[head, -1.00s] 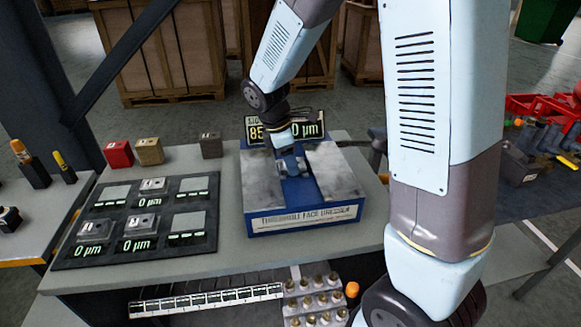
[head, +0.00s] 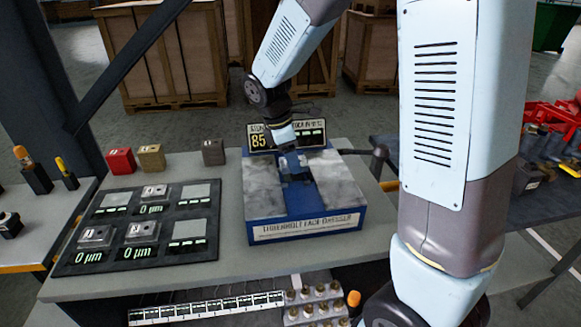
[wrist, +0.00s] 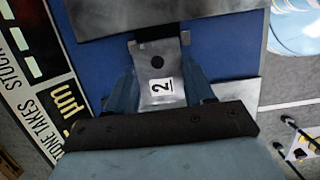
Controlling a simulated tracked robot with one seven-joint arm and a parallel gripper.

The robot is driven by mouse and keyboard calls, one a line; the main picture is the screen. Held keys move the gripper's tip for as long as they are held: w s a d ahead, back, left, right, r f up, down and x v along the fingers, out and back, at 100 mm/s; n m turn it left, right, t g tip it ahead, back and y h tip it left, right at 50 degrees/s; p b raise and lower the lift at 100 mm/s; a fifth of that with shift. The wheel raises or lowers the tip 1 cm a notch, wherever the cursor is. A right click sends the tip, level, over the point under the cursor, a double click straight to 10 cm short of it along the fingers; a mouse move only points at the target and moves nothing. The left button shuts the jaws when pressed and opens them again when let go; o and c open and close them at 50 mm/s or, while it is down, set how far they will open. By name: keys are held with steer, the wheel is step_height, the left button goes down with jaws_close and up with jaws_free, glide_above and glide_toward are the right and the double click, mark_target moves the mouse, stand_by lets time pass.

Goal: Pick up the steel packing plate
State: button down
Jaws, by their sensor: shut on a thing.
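The steel packing plate (wrist: 157,85) is a small grey plate with a dark hole and a white label reading 2. My gripper (wrist: 160,92) is shut on it, with one blue finger on each side. In the head view my gripper (head: 293,168) is over the blue middle channel of the face dresser (head: 300,208), between its two grey slabs. The plate is mostly hidden there by the gripper. I cannot tell whether it touches the dresser. The dresser's display (head: 305,133) shows 85 and dashes.
A dark lever (head: 377,153) juts out right of the dresser. A strip between tray and dresser is clear.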

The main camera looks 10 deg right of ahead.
steer(key=s+r, duration=1)
steer(key=s, duration=0.4)
steer(key=shift+f, duration=0.1)
